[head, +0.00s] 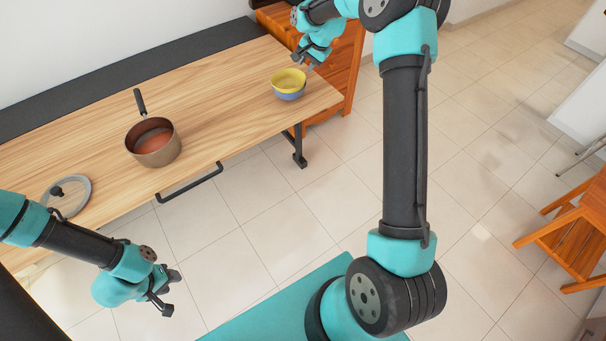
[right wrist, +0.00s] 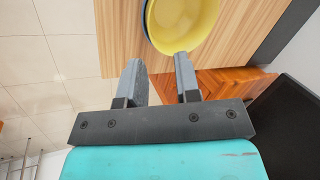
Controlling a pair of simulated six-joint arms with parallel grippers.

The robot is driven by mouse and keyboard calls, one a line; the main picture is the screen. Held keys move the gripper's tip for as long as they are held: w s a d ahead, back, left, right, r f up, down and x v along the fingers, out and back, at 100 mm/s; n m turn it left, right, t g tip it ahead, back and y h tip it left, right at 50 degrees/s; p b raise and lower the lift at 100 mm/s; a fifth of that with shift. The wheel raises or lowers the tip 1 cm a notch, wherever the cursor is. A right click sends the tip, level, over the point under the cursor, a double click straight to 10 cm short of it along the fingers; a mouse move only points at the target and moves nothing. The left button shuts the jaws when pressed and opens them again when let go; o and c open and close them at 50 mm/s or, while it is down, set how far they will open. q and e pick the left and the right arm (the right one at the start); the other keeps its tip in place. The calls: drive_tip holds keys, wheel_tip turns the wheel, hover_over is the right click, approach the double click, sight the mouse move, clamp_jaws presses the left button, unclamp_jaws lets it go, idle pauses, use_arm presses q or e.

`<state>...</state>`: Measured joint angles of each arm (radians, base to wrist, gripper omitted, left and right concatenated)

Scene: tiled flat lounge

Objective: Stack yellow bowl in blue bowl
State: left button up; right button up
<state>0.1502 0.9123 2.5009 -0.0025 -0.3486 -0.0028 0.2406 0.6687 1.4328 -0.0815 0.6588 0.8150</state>
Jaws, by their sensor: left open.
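The yellow bowl (head: 290,78) sits in the blue bowl (head: 290,95) near the right end of the wooden table. In the right wrist view the yellow bowl (right wrist: 185,22) covers most of the blue bowl (right wrist: 146,25), which shows as a thin edge on the left. My right gripper (head: 311,64) is just behind and right of the bowls; its fingers (right wrist: 161,60) are apart with nothing between them, their tips near the yellow rim. I cannot tell whether they touch it. My left gripper (head: 170,294) is open and empty, in front of the table.
A brown saucepan (head: 158,154) with a dark handle stands on the table (head: 215,95), left of the bowls. A glass lid (head: 70,198) lies at the table's left. A black handle bar (head: 190,184) juts from the front edge. An orange wooden chair (head: 572,232) stands at the right.

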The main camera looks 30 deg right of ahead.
drive_tip(key=s+a+f+n+g+y, duration=0.1)
drive_tip(key=s+a+f+n, duration=0.1)
drive_tip(key=s+a+f, duration=0.6)
drive_tip(key=s+a+f+n, duration=0.35)
drive_tip(key=a+f, duration=0.25)
drive_tip(key=f, duration=0.4)
drive_tip(key=s+a+f+n+g, duration=0.1)
drive_tip(key=s+a+f, duration=0.3)
drive_tip(key=s, duration=0.8)
drive_tip(key=s+a+f+n+g, duration=0.1)
drive_tip(key=s+a+f+n, duration=0.2)
drive_tip(key=s, duration=0.9)
drive_tip(key=shift+a+f+n+y, duration=0.35)
drive_tip(key=shift+a+n, duration=0.1)
drive_tip(key=shift+a, duration=0.65)
